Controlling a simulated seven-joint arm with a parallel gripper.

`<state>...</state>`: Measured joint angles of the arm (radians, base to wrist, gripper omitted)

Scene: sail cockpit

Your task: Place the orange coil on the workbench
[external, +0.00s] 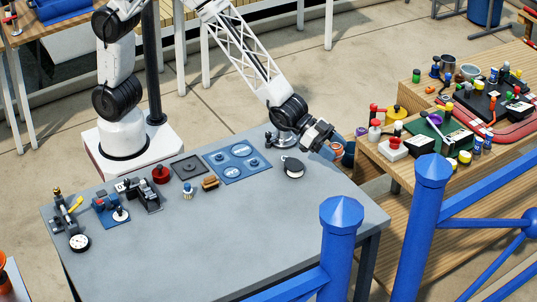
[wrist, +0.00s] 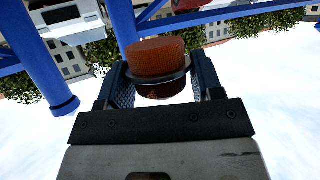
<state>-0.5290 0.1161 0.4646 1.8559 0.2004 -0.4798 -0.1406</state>
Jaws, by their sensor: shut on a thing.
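The orange coil (wrist: 158,50) shows in the wrist view as a short orange-brown cylinder with a dark band around its middle. My gripper (wrist: 158,88) is shut on it, with one blue-black finger on each side. In the external view the coil (external: 337,148) is small and partly hidden by my gripper (external: 340,152), which is tilted outward at the far right edge of the grey workbench (external: 230,235). The coil looks to be in the air by the gap between this bench and the wooden table; its exact height cannot be told.
The wooden table (external: 405,180) at the right holds many small items, including a green board (external: 436,130). Blue railings (external: 340,235) stand in front. The bench's front middle is clear.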

